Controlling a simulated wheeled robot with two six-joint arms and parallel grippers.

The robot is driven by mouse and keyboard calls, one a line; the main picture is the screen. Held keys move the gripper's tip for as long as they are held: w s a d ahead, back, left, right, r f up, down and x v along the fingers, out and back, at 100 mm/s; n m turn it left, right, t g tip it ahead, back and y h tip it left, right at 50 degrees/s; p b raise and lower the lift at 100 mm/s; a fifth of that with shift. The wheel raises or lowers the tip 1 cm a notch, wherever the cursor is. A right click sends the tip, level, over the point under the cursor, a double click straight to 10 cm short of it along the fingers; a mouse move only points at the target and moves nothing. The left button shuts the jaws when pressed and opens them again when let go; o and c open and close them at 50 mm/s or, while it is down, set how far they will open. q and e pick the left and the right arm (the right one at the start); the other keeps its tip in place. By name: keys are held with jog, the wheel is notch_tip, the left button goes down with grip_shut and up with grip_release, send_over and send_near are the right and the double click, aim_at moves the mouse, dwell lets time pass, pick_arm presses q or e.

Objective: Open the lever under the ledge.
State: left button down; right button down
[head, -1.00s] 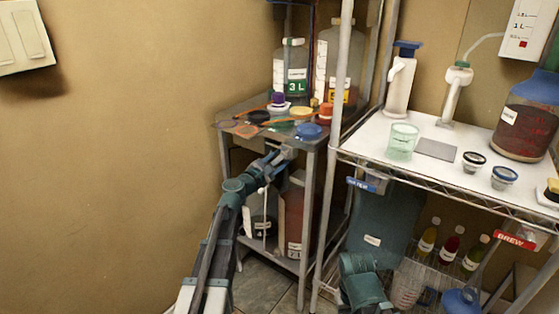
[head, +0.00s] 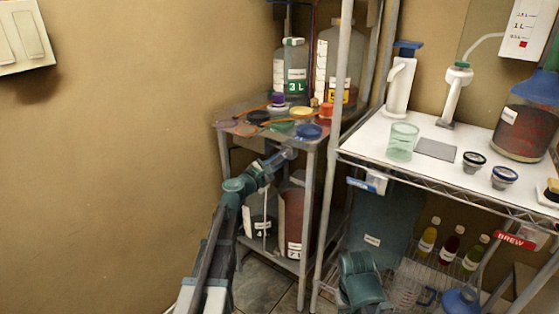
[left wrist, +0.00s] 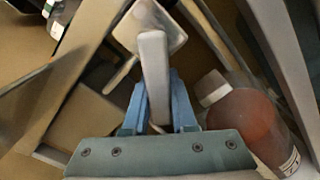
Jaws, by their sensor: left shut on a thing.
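A pale grey lever (left wrist: 154,65) hangs from a square mounting plate (left wrist: 165,35) under the ledge in the left wrist view. My left gripper (left wrist: 160,100) has its blue fingers on both sides of the lever's near end and is shut on it. In the head view my left gripper (head: 284,158) is just below the front edge of the small grey ledge (head: 232,112); the lever is mostly hidden there. Of my right arm only a teal link shows at the bottom of the head view; its gripper is out of view.
A reddish jug (head: 292,215) and a dark jug (head: 262,212) stand on the shelf below the ledge. The reddish one, white-capped, is close right of my fingers in the left wrist view (left wrist: 240,125). Rack posts (head: 328,170) stand to the right. Lids and jars sit on the ledge.

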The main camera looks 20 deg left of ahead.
dwell(0.6)
pick_arm(q)
jog(key=shift+s+d+f+n+b, duration=0.15)
jog(key=shift+d+f+n+b, duration=0.2)
jog(key=shift+n, duration=0.7)
jog(key=shift+s+d+f+n+b, duration=0.15)
jog(key=shift+d+n, duration=0.25)
jog(key=shift+n, duration=0.65)
jog(key=c, duration=0.7)
grip_release()
jog(key=v, duration=1.3)
jog(key=shift+s+a, duration=0.1)
jog(key=shift+s, duration=0.3)
